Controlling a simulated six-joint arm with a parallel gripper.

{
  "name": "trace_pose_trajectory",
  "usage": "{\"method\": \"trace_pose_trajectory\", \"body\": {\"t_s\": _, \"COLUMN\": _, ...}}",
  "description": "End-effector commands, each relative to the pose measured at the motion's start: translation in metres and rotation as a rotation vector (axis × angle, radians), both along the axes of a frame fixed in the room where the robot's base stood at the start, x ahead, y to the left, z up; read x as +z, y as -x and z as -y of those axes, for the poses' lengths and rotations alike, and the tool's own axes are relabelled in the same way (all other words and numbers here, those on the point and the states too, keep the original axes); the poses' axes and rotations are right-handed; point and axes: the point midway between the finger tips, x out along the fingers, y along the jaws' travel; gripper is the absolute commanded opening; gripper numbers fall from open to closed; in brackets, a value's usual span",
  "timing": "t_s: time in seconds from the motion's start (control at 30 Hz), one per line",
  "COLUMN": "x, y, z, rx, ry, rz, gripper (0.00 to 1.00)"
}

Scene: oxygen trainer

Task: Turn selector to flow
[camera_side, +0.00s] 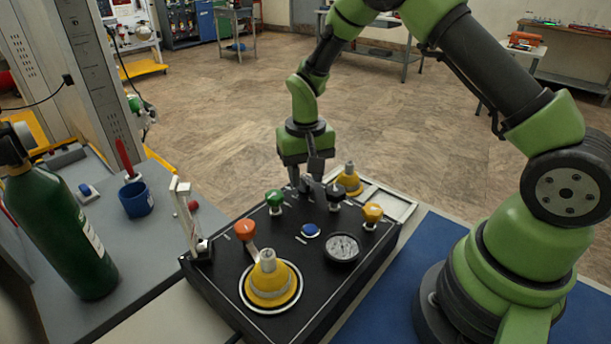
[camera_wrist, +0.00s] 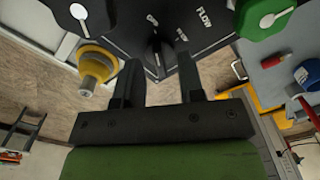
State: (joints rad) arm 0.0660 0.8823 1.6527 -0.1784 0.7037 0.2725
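The selector (camera_wrist: 157,45) is a small dark knob on the black panel in the wrist view. The white word FLOW is printed on the panel to its upper right, with other small labels around it. My gripper (camera_wrist: 158,66) has its two black fingers apart, one on each side of the selector, with gaps visible. In the side view my gripper (camera_side: 306,180) points down at the far edge of the black panel (camera_side: 215,285). The selector is hard to make out there among the dark fingers. The selector's exact pointing direction is unclear.
A green knob (camera_side: 275,200) and a black knob (camera_side: 335,193) flank the selector closely. A yellow fitting (camera_side: 350,180) stands behind. An orange-topped lever (camera_side: 245,231), yellow knob (camera_side: 372,213), gauge (camera_side: 342,248) and large yellow fitting (camera_side: 268,282) are nearer. A green cylinder (camera_side: 62,232) stands left.

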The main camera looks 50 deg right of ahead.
Motion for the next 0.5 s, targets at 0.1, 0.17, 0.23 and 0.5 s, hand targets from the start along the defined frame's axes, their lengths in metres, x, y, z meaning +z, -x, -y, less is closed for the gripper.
{"method": "trace_pose_trajectory", "body": {"t_s": 0.1, "x": -0.0081, "y": 0.0001, "z": -0.0001, "rx": -0.001, "ry": 0.000, "rz": 0.000, "gripper": 0.36}}
{"method": "trace_pose_trajectory", "body": {"t_s": 0.17, "x": -0.0096, "y": 0.0001, "z": -0.0001, "rx": -0.001, "ry": 0.000, "rz": 0.000, "gripper": 0.36}}
{"method": "trace_pose_trajectory", "body": {"t_s": 0.23, "x": -0.0100, "y": 0.0000, "z": -0.0002, "rx": -0.001, "ry": -0.001, "rz": 0.000, "gripper": 0.36}}
{"method": "trace_pose_trajectory", "body": {"t_s": 0.5, "x": -0.0095, "y": -0.0001, "z": -0.0001, "rx": -0.001, "ry": 0.000, "rz": 0.001, "gripper": 0.10}}
